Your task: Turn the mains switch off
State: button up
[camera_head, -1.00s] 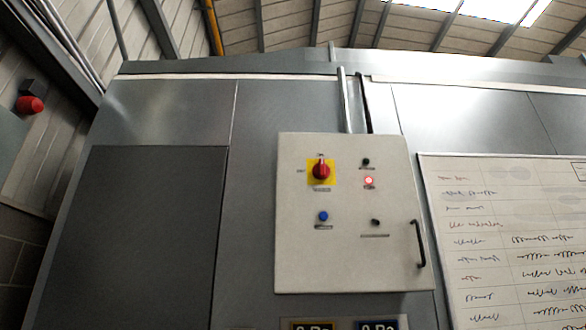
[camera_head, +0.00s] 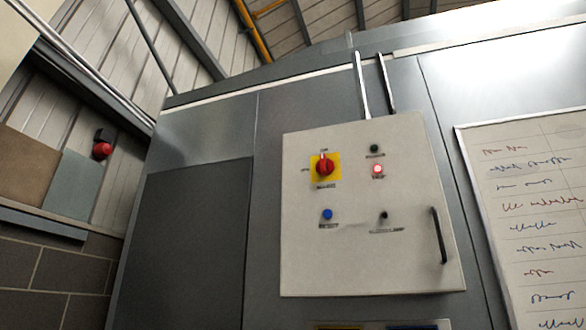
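The mains switch (camera_head: 325,167) is a red rotary knob on a yellow square plate. It sits at the upper left of a light grey control box (camera_head: 350,262) on the booth wall. The knob's handle stands about upright, its pale mark toward the label at the top; a second label is at its left. The small lettering is blurred. My gripper is not in view, and nothing touches the switch.
The box also carries a lit red lamp (camera_head: 377,169), a dark button (camera_head: 374,148), a blue button (camera_head: 327,214), a small black knob (camera_head: 384,215) and a black door handle (camera_head: 438,235). A whiteboard (camera_head: 535,220) hangs at right. A red beacon (camera_head: 102,150) is at far left.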

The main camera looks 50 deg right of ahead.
aim_at(324, 167)
jog(key=k+l+u, duration=0.15)
jog(key=u, duration=0.15)
jog(key=k+l+u, duration=0.15)
jog(key=u, duration=0.2)
jog(key=k+l, duration=0.3)
jog(key=k, duration=0.2)
jog(key=k+l, duration=0.35)
jog(key=k+u, duration=0.05)
jog(key=k, duration=0.05)
